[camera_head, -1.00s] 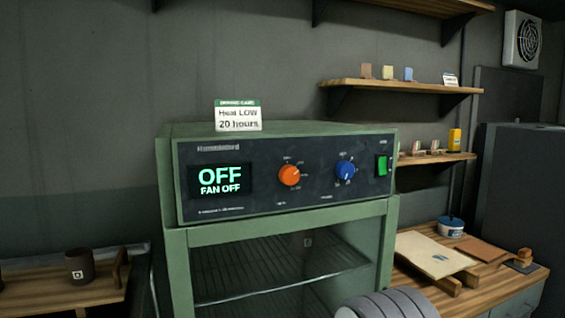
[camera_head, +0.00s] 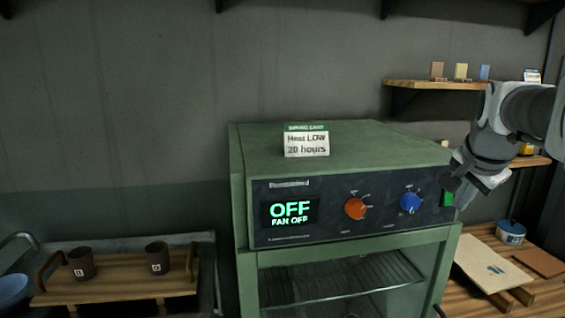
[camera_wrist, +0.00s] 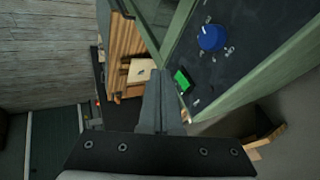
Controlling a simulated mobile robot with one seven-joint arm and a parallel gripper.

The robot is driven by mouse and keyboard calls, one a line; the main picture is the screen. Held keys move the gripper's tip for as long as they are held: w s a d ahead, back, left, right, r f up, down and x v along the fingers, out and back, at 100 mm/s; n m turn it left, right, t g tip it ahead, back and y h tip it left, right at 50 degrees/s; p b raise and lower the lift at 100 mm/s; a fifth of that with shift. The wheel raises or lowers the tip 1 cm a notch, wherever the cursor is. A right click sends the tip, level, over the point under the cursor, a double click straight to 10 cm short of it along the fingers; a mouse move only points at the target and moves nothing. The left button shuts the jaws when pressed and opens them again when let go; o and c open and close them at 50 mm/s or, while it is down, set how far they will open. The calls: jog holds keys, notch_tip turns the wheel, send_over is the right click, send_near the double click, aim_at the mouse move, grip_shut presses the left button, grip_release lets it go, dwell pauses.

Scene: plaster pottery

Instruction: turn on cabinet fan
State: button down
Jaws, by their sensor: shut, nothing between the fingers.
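The green drying cabinet (camera_head: 340,150) stands in the middle of the head view, its display (camera_head: 290,213) reading OFF and FAN OFF. Its dark front panel has an orange knob (camera_head: 356,208), a blue knob (camera_head: 410,203) and a green rocker switch (camera_head: 447,199) at the right end. My gripper (camera_head: 455,192) is at the switch, partly covering it. In the wrist view, the closed fingers (camera_wrist: 160,75) point just left of the green switch (camera_wrist: 182,80), with the blue knob (camera_wrist: 211,38) beyond. Contact with the switch cannot be told. The gripper is shut and empty.
A card (camera_head: 306,142) reading Heat LOW 20 hours stands on the cabinet top. A wooden tray (camera_head: 115,285) with two dark cups is at left. A workbench (camera_head: 540,290) with a board (camera_head: 487,264) lies right of the cabinet. Wall shelves (camera_head: 420,84) are behind my arm.

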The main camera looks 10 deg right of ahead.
jog(key=shift+m+h, duration=0.3)
jog(key=shift+m, duration=0.2)
jog(key=d+r+p, duration=0.1)
jog(key=d+r, duration=0.2)
jog(key=shift+w+d+r+p, duration=0.1)
jog(key=shift+d+r+p, duration=0.2)
jog(key=shift+r+p, duration=0.1)
jog(key=shift+f, duration=0.2)
